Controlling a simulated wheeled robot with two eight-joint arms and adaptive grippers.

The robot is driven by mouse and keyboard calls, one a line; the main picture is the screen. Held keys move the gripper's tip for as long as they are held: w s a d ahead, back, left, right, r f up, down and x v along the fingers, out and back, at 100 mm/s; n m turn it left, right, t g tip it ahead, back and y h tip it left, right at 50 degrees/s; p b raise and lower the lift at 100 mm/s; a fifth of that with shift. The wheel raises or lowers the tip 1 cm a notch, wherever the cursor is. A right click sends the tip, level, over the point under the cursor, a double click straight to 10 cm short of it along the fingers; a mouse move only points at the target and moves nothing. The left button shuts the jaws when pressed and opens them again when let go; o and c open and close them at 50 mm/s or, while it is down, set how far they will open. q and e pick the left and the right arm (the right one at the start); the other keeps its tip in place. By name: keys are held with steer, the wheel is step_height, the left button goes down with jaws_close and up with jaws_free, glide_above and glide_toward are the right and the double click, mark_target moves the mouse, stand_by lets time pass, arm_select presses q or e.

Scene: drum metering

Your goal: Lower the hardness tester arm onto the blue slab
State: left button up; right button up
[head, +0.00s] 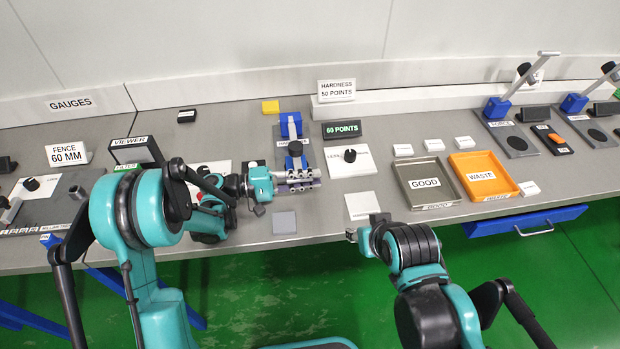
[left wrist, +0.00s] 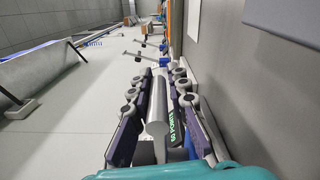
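The hardness tester has a blue post (head: 290,125) on a grey base at the middle of the bench. A blue piece (head: 295,149) sits in front of the post; I cannot tell whether it is the slab or a tester part. My left gripper (head: 304,180) points right across the tester's front. In the left wrist view, its fingers lie close along both sides of a grey round bar (left wrist: 157,110), which looks like the tester arm's handle. The fingers hide the arm's front in the head view. My right gripper (head: 352,235) is at the bench's front edge, its fingers unclear.
A display (head: 341,129) reads 60 POINTS beside the tester; a sign (head: 336,91) reads HARDNESS 50 POINTS. A grey-blue square (head: 284,222) lies in front. A dial (head: 349,155), the GOOD tray (head: 425,197) and orange WASTE tray (head: 484,194) stand to the right.

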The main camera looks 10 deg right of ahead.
arm_select(q)
steer(key=o, duration=0.3)
steer(key=shift+f, duration=0.2)
steer(key=shift+o, duration=0.2)
arm_select(e)
steer(key=shift+f, duration=0.1)
arm_select(q)
steer(key=shift+r, duration=0.1)
step_height(320, 180, up, 10)
steer(key=shift+s, duration=0.1)
steer(key=shift+a, duration=1.5)
steer(key=a, duration=0.6)
arm_select(e)
steer(key=shift+c, duration=0.3)
